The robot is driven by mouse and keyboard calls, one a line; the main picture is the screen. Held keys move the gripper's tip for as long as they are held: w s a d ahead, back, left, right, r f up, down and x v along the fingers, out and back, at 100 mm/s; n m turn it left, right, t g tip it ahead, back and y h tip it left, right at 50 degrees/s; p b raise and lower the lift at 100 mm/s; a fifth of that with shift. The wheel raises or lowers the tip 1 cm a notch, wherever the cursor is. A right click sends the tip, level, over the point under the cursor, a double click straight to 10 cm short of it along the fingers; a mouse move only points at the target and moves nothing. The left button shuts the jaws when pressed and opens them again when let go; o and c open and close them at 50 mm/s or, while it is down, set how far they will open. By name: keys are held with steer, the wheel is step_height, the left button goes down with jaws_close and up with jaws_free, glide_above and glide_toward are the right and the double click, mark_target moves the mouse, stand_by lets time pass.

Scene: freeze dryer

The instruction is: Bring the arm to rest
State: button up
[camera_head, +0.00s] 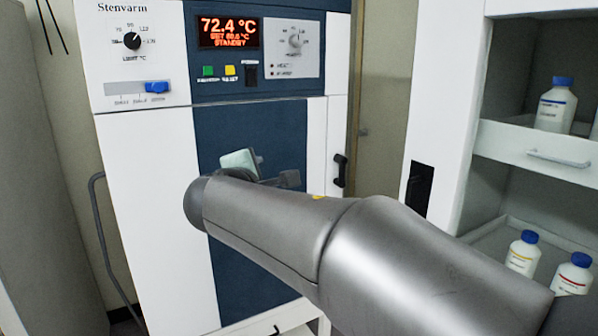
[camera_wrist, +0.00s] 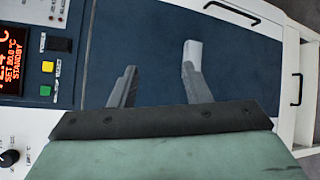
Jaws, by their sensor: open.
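My gripper (camera_wrist: 161,58) shows in the wrist view with its two fingers spread apart and nothing between them. It faces the dark blue front of the Stenvarm cabinet, which also shows in the head view (camera_head: 225,125). In the head view my arm reaches in from the lower right across the cabinet's front. The fingers are mostly hidden behind the arm there; only a pale green part and a grey part of the hand show. I cannot tell how far the fingertips are from the cabinet.
The cabinet's display (camera_head: 229,32) reads 72.4 °C and STANDBY. A black door handle (camera_head: 341,171) is on its right side. A white shelf unit (camera_head: 455,125) at the right holds several blue-capped bottles, one on the upper shelf (camera_head: 556,108). A grey column (camera_head: 45,190) stands at the left.

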steer(key=s+d+f+m+g+h+p, duration=0.1)
steer(key=s+d+f+m+g, duration=0.35)
steer(key=d+f, duration=0.4)
steer(key=s+d+f+m+g+h+p, duration=0.15)
steer(key=s+d+f+m+g, duration=0.35)
steer(key=d, duration=0.6)
steer(key=s+d+f+m+g+y+p, duration=0.1)
steer(key=s+f+m, duration=0.4)
steer(key=s, duration=0.5)
steer(key=s+d+f+m+g+y+p, duration=0.1)
steer(key=s+d+f+m+g+y, duration=0.1)
steer(key=s+f+m+g+y, duration=0.2)
steer(key=s+f+m, duration=0.1)
steer(key=s+f, duration=0.2)
steer(key=s, duration=0.3)
steer(key=shift+s+g, duration=0.2)
steer(key=shift+g, duration=0.15)
